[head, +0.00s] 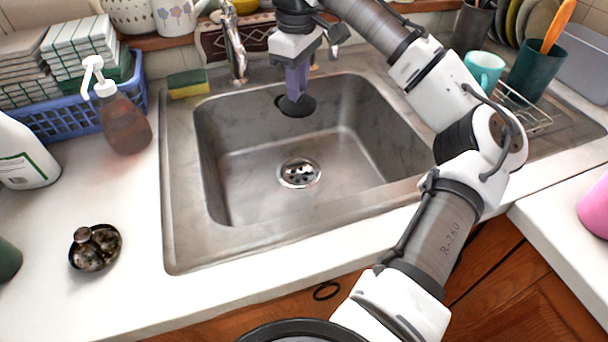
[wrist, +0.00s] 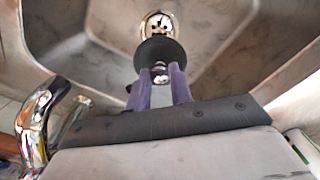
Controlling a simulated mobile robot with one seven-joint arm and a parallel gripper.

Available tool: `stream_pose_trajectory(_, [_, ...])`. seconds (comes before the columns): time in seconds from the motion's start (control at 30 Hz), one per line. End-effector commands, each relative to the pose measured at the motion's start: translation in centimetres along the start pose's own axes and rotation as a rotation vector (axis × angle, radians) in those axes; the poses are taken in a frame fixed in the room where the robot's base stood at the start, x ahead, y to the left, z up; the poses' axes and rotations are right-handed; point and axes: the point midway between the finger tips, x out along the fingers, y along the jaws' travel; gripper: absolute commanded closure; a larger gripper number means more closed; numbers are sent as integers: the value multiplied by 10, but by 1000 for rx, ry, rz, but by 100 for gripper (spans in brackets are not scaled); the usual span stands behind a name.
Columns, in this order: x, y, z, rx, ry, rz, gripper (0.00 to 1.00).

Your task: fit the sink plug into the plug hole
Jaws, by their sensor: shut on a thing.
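The sink plug (head: 295,107) is a black disc with a small stem on top. My gripper (head: 296,95) points down over the back part of the sink basin and is shut on the plug's stem. In the wrist view the plug (wrist: 158,50) shows between the purple fingers (wrist: 160,82). The plug hole (head: 299,173) is a bright metal drain with dark holes in the basin floor. It also shows in the wrist view (wrist: 158,24), beyond the plug and partly hidden by it. The plug is held apart from the hole.
The steel sink (head: 187,217) is otherwise empty. The tap (head: 234,50) stands close left of my gripper. A sponge (head: 188,83) and a soap bottle (head: 124,120) are at the left. A teal cup (head: 485,70) and a rack (head: 527,112) are at the right.

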Motion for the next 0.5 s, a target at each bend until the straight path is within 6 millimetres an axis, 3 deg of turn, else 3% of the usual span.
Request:
stream_pose_trajectory(0.17, [15,1,0,-14,-2,-2,100])
stream_pose_trajectory(0.5, [101,1,0,-14,-3,-3,100])
